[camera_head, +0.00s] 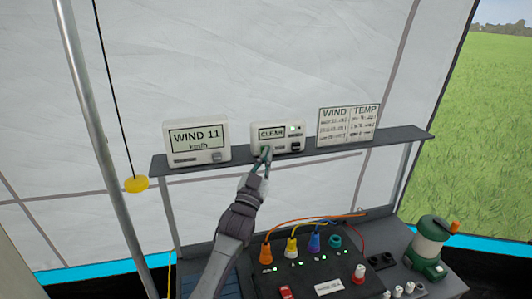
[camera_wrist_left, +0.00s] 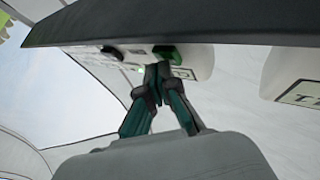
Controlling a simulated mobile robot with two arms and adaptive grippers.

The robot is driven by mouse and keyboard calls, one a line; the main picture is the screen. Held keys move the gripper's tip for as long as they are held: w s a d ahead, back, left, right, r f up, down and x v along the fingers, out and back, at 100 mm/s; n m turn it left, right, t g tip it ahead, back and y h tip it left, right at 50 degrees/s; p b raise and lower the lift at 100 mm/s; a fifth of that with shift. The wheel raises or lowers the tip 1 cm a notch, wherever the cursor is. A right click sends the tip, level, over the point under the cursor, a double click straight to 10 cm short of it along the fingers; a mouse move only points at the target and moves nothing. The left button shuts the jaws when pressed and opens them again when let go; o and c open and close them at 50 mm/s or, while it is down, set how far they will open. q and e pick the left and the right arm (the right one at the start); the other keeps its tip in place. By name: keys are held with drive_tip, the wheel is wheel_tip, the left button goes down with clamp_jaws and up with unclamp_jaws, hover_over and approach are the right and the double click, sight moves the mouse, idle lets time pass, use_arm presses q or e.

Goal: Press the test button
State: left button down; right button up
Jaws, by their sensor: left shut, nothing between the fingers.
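A white box with a display reading "CLEAR" (camera_head: 271,133) stands on the dark shelf. It has a small green light, a green button at its lower left and a dark button (camera_head: 296,146) at its lower right. No "test" label is readable. My left gripper (camera_head: 266,152) is shut and empty, its tips in front of the green button and partly covering it. In the left wrist view, which looks upside down, the shut fingertips (camera_wrist_left: 157,70) are right by the green button (camera_wrist_left: 166,52). I cannot tell whether they touch it. My right gripper is not in view.
Below is a black panel with coloured plugs (camera_head: 315,262) and cables. A green lantern (camera_head: 429,246) stands right; a yellow knob (camera_head: 136,184) hangs left.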

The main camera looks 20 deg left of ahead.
use_arm(q)
drive_tip(key=shift+w+a, duration=0.1)
idle(0.5)
drive_tip(key=shift+s+d+p, duration=0.45)
drive_tip(key=shift+s+d, duration=0.05)
drive_tip(key=shift+s, duration=0.25)
drive_tip(key=s+d+p, duration=0.1)
drive_tip(key=s, duration=0.1)
drive_tip(key=s+d+p, duration=0.1)
drive_tip(key=s, duration=0.1)
drive_tip(key=shift+d, duration=0.4)
idle(0.3)
